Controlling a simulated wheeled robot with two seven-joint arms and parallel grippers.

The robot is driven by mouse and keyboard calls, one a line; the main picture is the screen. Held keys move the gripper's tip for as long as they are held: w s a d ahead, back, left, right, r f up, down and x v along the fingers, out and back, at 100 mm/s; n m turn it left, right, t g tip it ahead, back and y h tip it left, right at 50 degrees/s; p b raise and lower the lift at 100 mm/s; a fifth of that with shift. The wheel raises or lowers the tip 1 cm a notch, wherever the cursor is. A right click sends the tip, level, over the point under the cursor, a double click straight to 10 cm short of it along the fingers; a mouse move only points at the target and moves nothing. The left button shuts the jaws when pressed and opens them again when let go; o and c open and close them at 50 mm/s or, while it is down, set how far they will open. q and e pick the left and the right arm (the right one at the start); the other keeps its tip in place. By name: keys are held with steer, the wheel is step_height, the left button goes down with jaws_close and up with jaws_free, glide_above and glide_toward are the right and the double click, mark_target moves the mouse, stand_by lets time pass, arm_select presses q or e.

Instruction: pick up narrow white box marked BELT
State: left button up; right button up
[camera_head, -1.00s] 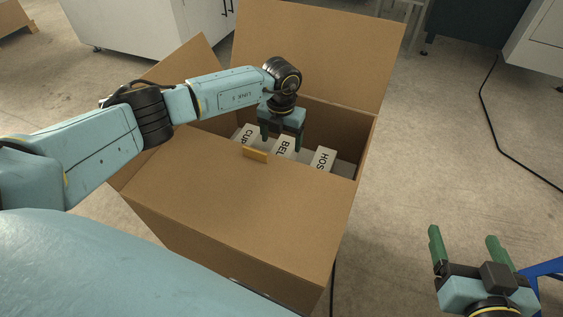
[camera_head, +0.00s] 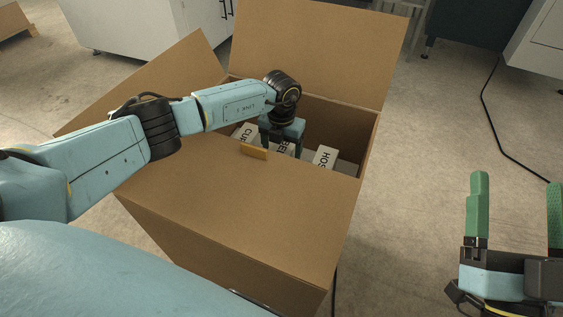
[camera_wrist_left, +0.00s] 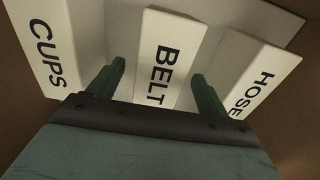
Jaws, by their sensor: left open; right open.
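The narrow white box marked BELT (camera_wrist_left: 166,62) stands inside the large cardboard box (camera_head: 225,225), between a white box marked CUPS (camera_wrist_left: 48,40) and one marked HOSE (camera_wrist_left: 250,75). In the head view the BELT box (camera_head: 283,149) is mostly hidden by my left gripper (camera_head: 283,150). My left gripper is open, its green fingers on either side of the BELT box in the left wrist view (camera_wrist_left: 157,85), with gaps showing. My right gripper (camera_head: 516,205) is open and empty, outside the cardboard box at the right.
The cardboard box's flaps stand open, with a tall back flap (camera_head: 318,50) and a left flap (camera_head: 150,85). A small tan piece (camera_head: 254,152) sits at the near edge of the opening. A black cable (camera_head: 500,135) lies on the floor at right.

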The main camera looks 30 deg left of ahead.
arm_select(q)
steer(key=shift+f, duration=0.65)
steer(key=c, duration=1.2)
steer(key=shift+r, duration=0.1)
